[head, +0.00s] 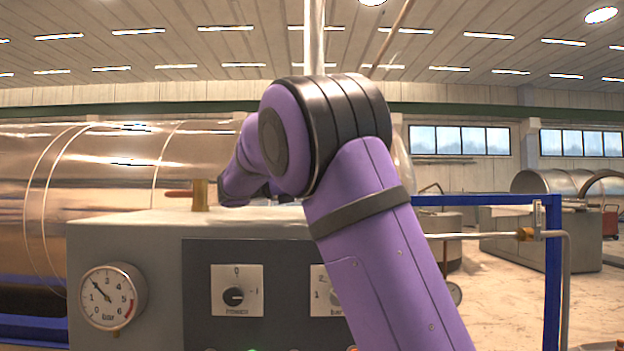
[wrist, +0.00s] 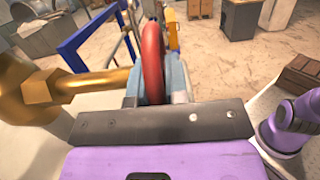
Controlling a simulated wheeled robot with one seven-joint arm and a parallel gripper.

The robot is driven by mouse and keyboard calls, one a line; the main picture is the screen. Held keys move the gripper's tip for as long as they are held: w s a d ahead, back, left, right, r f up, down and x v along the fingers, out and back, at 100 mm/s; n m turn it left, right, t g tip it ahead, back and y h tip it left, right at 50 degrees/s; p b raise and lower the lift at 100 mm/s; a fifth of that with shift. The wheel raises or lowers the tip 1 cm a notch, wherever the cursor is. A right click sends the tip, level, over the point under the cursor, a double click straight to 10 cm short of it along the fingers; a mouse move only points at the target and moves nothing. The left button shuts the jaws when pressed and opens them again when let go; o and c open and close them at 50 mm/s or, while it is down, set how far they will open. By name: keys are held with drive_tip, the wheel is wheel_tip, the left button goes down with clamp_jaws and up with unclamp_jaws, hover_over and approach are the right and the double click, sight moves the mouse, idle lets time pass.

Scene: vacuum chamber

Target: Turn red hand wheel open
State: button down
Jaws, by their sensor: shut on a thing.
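The red hand wheel (wrist: 152,45) shows in the wrist view as an upright red rim seen nearly edge-on. My gripper (wrist: 157,82) is shut on this rim, with a blue-grey finger on each side of it. A brass fitting (wrist: 70,87) with a hex part lies to the left of the fingers. In the head view my purple arm reaches over the grey cabinet and hides my gripper. A small red piece (head: 178,193) shows there beside an upright brass fitting (head: 200,195); I cannot tell whether it is part of the wheel.
The grey cabinet (head: 140,237) carries a pressure gauge (head: 110,297) and a black panel with a rotary knob (head: 235,296). A large shiny metal cylinder (head: 110,165) lies behind it. A blue frame (head: 553,270) with a thin pipe stands at the right.

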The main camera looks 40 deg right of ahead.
idle(0.3)
drive_tip(key=c, duration=1.1)
unclamp_jaws()
drive_tip(key=v, duration=1)
drive_tip(key=shift+w+a+f, duration=0.15)
drive_tip(key=shift+w+a, duration=0.1)
drive_tip(key=shift+a, duration=0.05)
